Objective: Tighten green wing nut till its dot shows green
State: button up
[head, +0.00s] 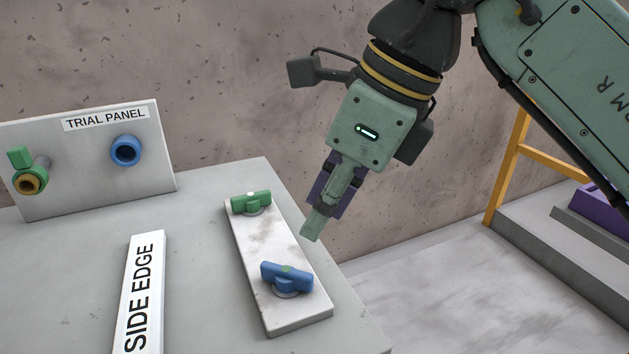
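The green wing nut (251,202) sits at the far end of a pale stained plate (262,238) on the slab. Its wings lie roughly left to right in the picture. I cannot make out the colour of a dot on it. My gripper (312,230) points down, to the right of the plate, apart from the green wing nut. Its fingers are seen side-on and overlap, so I cannot tell whether they are open or shut. I see nothing held in them.
An upright TRIAL PANEL (85,165) stands at the back left, with a green-handled valve (27,172) and a blue ring (126,151). A SIDE EDGE label (140,290) lies left of the plate.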

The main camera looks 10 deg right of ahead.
aim_at(250, 203)
jog(key=k, duration=1)
